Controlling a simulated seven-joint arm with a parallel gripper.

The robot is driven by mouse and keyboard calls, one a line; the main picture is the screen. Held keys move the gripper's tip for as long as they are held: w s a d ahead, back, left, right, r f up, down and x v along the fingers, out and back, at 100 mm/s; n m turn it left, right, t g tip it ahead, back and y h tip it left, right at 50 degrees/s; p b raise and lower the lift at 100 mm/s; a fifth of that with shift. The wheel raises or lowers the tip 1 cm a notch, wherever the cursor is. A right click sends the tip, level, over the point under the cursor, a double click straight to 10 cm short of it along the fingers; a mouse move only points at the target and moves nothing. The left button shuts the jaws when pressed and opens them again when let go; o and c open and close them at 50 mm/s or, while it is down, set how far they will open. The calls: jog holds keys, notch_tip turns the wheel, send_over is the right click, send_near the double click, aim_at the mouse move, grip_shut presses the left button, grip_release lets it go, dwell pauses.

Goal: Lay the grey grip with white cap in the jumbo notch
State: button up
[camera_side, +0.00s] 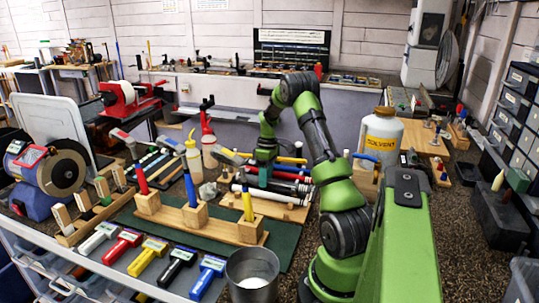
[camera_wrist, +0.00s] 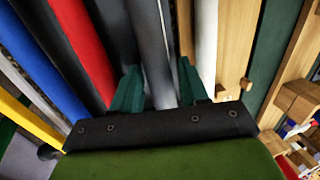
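My gripper (camera_wrist: 158,85) points down over a row of grips lying side by side, and its dark green fingers stand apart. A grey grip (camera_wrist: 152,50) runs between the fingers, and I see no clear pressing contact. Its end cap is not visible in the wrist view, so I cannot confirm that it is white. In the side view my gripper (camera_side: 263,172) is low at the rack of grips, and the grey grip cannot be made out there. Wooden notch blocks (camera_side: 103,189) stand at the left beside the grinder; I cannot read which notch is jumbo.
A red grip (camera_wrist: 80,45), a blue grip (camera_wrist: 40,75) and dark grips lie close on the left. Wooden blocks with red, blue and yellow upright grips (camera_side: 190,190) stand in front.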

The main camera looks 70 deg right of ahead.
jog(key=shift+o, duration=1.2)
jog(key=shift+r, duration=0.1)
jog(key=v, duration=1.6)
jog(key=shift+r, duration=0.35)
